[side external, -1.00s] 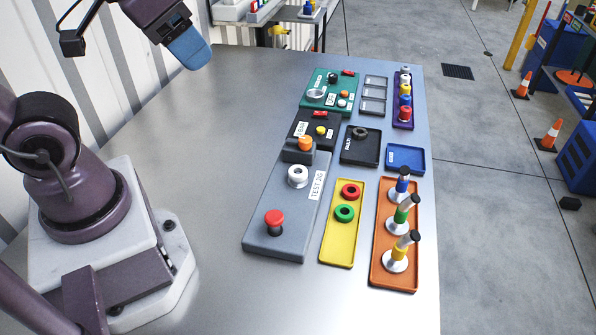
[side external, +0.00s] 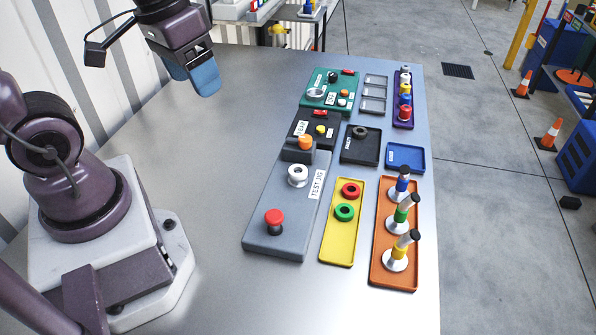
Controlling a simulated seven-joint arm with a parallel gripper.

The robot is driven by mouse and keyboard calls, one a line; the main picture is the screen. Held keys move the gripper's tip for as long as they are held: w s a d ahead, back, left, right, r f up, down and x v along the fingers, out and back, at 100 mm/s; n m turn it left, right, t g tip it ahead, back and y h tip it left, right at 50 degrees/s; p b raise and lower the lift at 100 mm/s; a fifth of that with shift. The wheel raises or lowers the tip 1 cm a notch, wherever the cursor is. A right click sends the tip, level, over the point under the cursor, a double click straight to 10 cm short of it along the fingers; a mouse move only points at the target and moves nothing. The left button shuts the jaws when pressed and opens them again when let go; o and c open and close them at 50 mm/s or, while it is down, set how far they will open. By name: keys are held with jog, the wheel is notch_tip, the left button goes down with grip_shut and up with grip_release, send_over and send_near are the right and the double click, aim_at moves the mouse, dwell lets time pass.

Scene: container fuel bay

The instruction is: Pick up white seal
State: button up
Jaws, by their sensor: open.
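The white seal (side external: 297,175) is a small white ring. It sits on the grey test jig (side external: 262,234), between the orange knob and the red button, beside the "TEST JIG" label. My gripper (side external: 193,85), with blue fingers, is in the air at the upper left, well above the table and away from the seal. It is open and I see nothing between its fingers.
A red button (side external: 274,220) and an orange knob (side external: 305,143) stand up from the jig. A yellow tray (side external: 338,240) holds a red and a green ring. An orange tray (side external: 382,277) holds tall capped pieces.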

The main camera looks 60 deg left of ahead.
notch_tip(320, 180, down, 8)
jog(key=s+n+g+h, duration=0.1)
jog(key=n+g+h, duration=0.3)
jog(key=n+h, duration=0.15)
jog(key=n+t+h, duration=0.2)
jog(key=n+t, duration=1.1)
jog(key=n, duration=0.9)
send_near(301, 170)
jog(key=shift+m+y, duration=0.25)
jog(key=x, duration=0.8)
jog(key=shift+w+d, duration=0.1)
jog(key=shift+d, duration=0.15)
jog(key=c, duration=1)
